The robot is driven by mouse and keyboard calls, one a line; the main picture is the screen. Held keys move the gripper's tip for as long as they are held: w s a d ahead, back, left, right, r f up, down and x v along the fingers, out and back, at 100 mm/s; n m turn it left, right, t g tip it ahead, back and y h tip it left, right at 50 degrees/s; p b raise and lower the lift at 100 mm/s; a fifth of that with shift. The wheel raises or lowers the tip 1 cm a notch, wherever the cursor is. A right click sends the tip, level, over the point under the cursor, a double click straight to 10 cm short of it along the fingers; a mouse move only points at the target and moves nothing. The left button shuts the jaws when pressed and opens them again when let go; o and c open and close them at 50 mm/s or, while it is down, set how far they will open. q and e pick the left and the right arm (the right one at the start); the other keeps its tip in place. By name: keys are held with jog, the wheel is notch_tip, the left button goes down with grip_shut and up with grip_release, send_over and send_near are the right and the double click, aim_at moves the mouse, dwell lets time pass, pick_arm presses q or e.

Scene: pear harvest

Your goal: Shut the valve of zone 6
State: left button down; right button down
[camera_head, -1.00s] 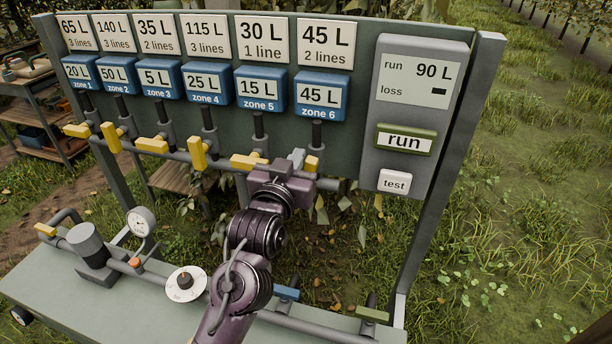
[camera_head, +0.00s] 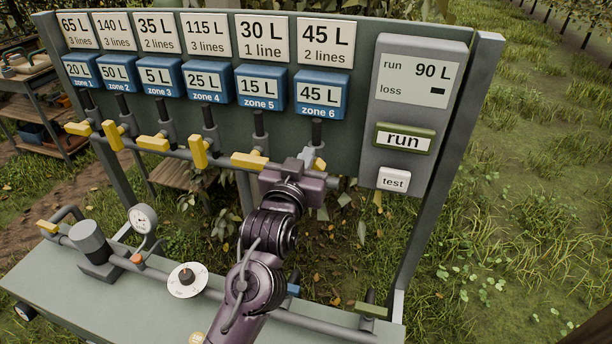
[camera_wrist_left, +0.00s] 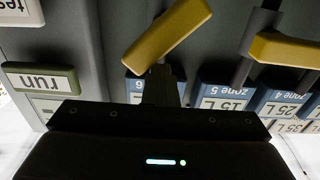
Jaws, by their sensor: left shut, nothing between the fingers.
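The zone 6 valve has a yellow handle (camera_head: 319,164) under the blue zone 6 plate (camera_head: 318,96), which reads 45 L. In the left wrist view, which is upside down, the handle (camera_wrist_left: 168,36) lies on a slant, neither along the pipe nor square to it. My left gripper (camera_head: 306,156) is shut and empty, close beside the handle on its left in the head view. In the wrist view its fingers (camera_wrist_left: 160,85) end just by the handle; I cannot tell whether they touch. The gripper hides part of the valve. My right gripper is not in view.
The zone 5 handle (camera_head: 249,161) lies along the pipe just left of my gripper. The panel carries a run button (camera_head: 404,139) and a test button (camera_head: 393,181). The bench below holds a gauge (camera_head: 143,218) and a dial (camera_head: 187,280). Grass lies open at right.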

pick_arm(q)
jog(key=shift+s+d, duration=0.15)
jog(key=shift+d, duration=0.45)
jog(key=shift+f, duration=0.1)
jog(key=shift+s+d+f, duration=0.25)
jog(key=shift+d, duration=0.4)
